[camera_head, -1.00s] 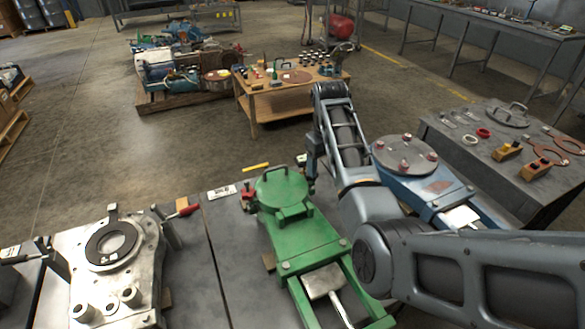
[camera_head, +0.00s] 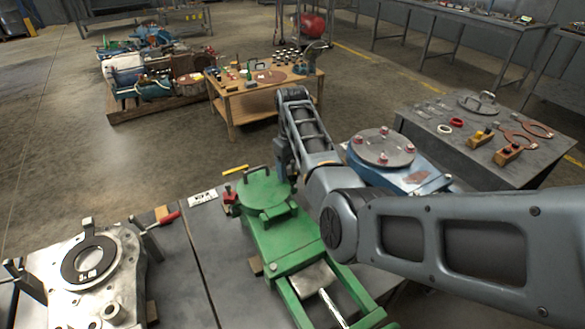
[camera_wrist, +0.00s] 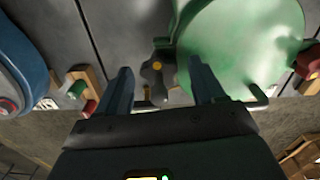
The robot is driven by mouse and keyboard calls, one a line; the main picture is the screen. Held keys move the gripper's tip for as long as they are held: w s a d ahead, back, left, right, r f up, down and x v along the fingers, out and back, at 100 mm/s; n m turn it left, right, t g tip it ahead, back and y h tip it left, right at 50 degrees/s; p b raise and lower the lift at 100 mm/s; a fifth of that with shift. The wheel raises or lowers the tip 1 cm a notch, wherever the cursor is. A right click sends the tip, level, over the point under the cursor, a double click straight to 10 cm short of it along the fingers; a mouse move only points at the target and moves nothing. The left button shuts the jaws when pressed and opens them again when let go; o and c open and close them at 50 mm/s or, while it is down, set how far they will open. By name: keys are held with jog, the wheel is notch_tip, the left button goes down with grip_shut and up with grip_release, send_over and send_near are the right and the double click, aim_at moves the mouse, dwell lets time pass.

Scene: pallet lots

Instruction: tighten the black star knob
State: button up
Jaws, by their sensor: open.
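The black star knob (camera_wrist: 152,82), with a yellow centre, shows in the wrist view beside the rim of the round green lid (camera_wrist: 240,45). My gripper (camera_wrist: 160,66) is open, and its two fingers appear on either side of the knob in that view. I cannot tell whether they touch it or how far above it they are. In the head view the green fixture (camera_head: 268,226) stands on the grey bench, and my gripper (camera_head: 284,160) is at its far right side, partly hidden by my arm. The knob cannot be made out there.
A silver fixture (camera_head: 70,275) stands at the left of the bench. A blue fixture (camera_head: 405,180) is just right of my arm. A grey table (camera_head: 440,150) with tools is farther right. A wooden table (camera_head: 255,100) stands behind, with open floor between.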

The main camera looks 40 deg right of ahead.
jog(key=shift+c, duration=0.2)
jog(key=c, duration=1)
jog(key=shift+m, duration=0.4)
jog(key=shift+r+m+p, duration=0.1)
jog(key=shift+m+p, duration=0.65)
jog(key=shift+m, duration=0.15)
jog(key=shift+m+p, duration=0.65)
jog(key=shift+m, duration=1.55)
jog(key=o, duration=1)
